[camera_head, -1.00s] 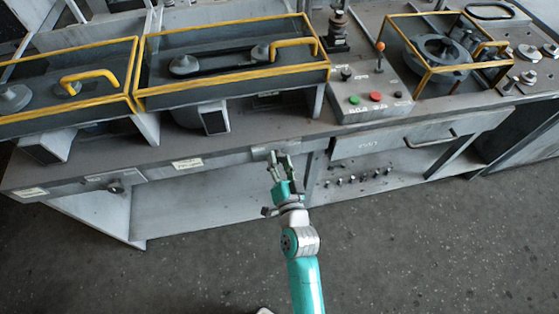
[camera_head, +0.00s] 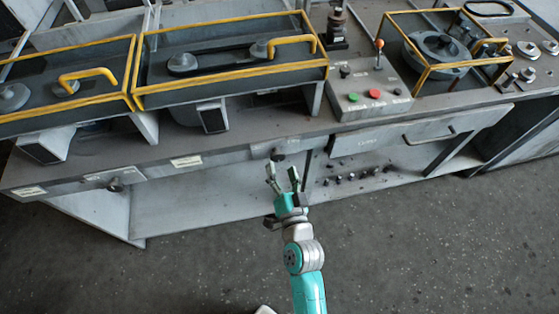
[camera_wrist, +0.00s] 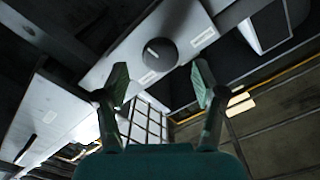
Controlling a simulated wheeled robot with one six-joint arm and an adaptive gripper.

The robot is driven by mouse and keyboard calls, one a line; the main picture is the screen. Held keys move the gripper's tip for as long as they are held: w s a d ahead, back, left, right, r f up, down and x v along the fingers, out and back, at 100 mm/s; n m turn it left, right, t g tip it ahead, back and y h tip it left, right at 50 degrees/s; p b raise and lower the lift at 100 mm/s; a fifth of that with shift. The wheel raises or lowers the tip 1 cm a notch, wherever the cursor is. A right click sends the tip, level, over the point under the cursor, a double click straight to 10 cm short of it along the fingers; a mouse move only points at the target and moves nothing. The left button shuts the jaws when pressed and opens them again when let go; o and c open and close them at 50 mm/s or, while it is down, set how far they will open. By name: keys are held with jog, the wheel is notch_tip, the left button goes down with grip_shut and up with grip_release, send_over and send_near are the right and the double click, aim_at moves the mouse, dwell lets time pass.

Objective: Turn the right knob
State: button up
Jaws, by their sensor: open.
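The right knob (camera_head: 277,154) is a dark round knob on the front panel of the bench. In the wrist view the knob (camera_wrist: 160,52) has a short white mark on its face and sits on a light panel. My gripper (camera_head: 282,176) is open and empty, just in front of and below the knob. In the wrist view my gripper (camera_wrist: 160,84) has its two fingers spread apart, with the knob above and between the fingertips and not held. A second knob, the left one (camera_head: 115,185), is on the same front panel farther left.
A control box (camera_head: 370,98) with green and red buttons stands on the bench top. A drawer with a handle (camera_head: 428,138) is to the right of the knob. Yellow-framed guards (camera_head: 230,78) cover the bench top. The floor (camera_head: 420,245) in front is clear.

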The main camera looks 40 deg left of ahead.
jog(key=v, duration=0.8)
dwell(0.4)
jog(key=s+d+f+m+t+h, duration=0.1)
jog(key=s+d+f+t+h, duration=0.2)
jog(key=d, duration=0.8)
jog(key=s+d+m+h, duration=0.1)
jog(key=s+d+h, duration=0.25)
jog(key=d, duration=0.75)
jog(key=s+d+r+h, duration=0.3)
jog(key=s+d, duration=0.3)
jog(key=s, duration=0.2)
jog(key=s+d+r+h, duration=0.4)
jog(key=s+d+r, duration=0.1)
jog(key=s+d, duration=0.2)
jog(key=shift+s, duration=0.5)
